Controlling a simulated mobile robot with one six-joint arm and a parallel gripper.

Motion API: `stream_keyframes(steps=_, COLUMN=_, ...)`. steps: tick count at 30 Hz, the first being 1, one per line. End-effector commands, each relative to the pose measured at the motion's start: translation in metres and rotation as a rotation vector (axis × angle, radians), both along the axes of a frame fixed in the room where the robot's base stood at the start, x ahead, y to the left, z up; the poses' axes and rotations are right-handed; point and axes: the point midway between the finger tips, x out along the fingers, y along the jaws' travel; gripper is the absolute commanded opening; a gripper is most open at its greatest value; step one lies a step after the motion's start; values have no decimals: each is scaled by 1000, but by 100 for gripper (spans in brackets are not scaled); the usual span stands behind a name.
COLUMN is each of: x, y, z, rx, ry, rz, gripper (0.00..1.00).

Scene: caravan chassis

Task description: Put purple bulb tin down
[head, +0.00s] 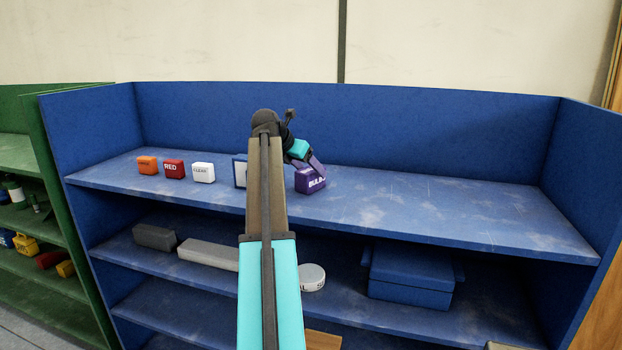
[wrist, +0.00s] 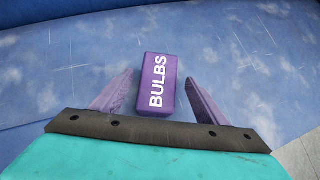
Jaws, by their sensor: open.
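The purple bulb tin (head: 309,183), marked BULBS, rests on the top shelf of the blue rack, right of my arm in the head view. In the wrist view the tin (wrist: 158,84) lies between my gripper's two purple fingers, with a visible gap on each side. My gripper (wrist: 158,90) is open around the tin and does not clasp it. In the head view my gripper (head: 314,168) is just above and behind the tin, which partly hides the fingertips.
On the blue top shelf (head: 430,208), an orange tin (head: 147,165), a red tin (head: 174,169) and a white tin (head: 203,172) stand left. A blue-edged tin (head: 240,172) is partly hidden by my arm. The shelf's right side is clear. A blue case (head: 410,275) sits below.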

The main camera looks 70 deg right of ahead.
Motion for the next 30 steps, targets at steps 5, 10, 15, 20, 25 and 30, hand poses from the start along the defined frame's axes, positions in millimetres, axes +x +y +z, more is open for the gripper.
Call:
stream_keyframes(steps=5, x=-2, y=-5, z=-6, rx=1, ry=0, rz=-1, gripper=67)
stream_keyframes(steps=10, x=-3, y=-6, z=-6, rx=0, ry=0, rz=-1, gripper=67)
stream_keyframes(steps=15, x=-3, y=-6, z=-6, rx=0, ry=0, rz=-1, gripper=67)
stream_keyframes(steps=20, x=-5, y=-11, z=-10, rx=0, ry=1, rz=-2, gripper=67)
stream_keyframes(steps=25, x=-8, y=-22, z=-20, rx=1, ry=1, rz=-3, gripper=67)
stream_keyframes(steps=30, x=-11, y=-35, z=-33, rx=1, ry=1, rz=-3, gripper=67)
